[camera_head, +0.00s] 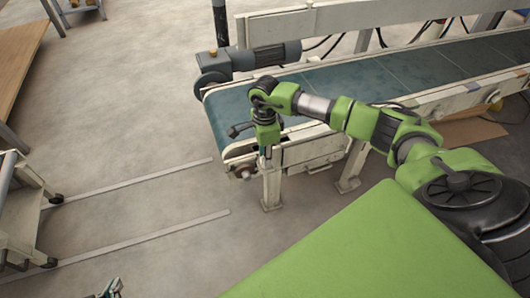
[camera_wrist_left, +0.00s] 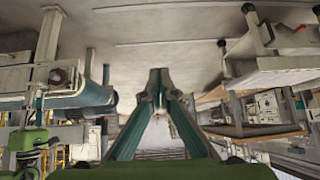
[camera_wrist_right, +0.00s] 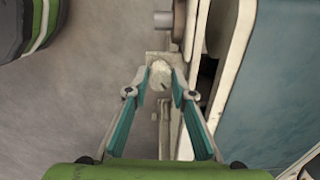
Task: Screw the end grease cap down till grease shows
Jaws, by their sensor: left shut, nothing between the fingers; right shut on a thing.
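The end grease cap (camera_wrist_right: 160,74) is a small pale round piece at the end of the conveyor frame, seen in the right wrist view. My right gripper (camera_wrist_right: 161,88) is shut on it, one fingertip on each side. A small dark mark shows on the cap; I cannot tell whether it is grease. In the head view my right gripper (camera_head: 265,152) points down at the near left corner of the conveyor and hides the cap. My left gripper (camera_wrist_left: 159,80) is shut and empty; in the head view only part of it (camera_head: 112,288) shows at the bottom edge.
The conveyor (camera_head: 345,88) has a teal belt and pale frame on legs. A grey motor (camera_head: 262,58) sits on its far side. A roller shaft end (camera_wrist_right: 163,19) is close to the cap. A pale cart (camera_head: 22,215) stands at left; open floor lies between.

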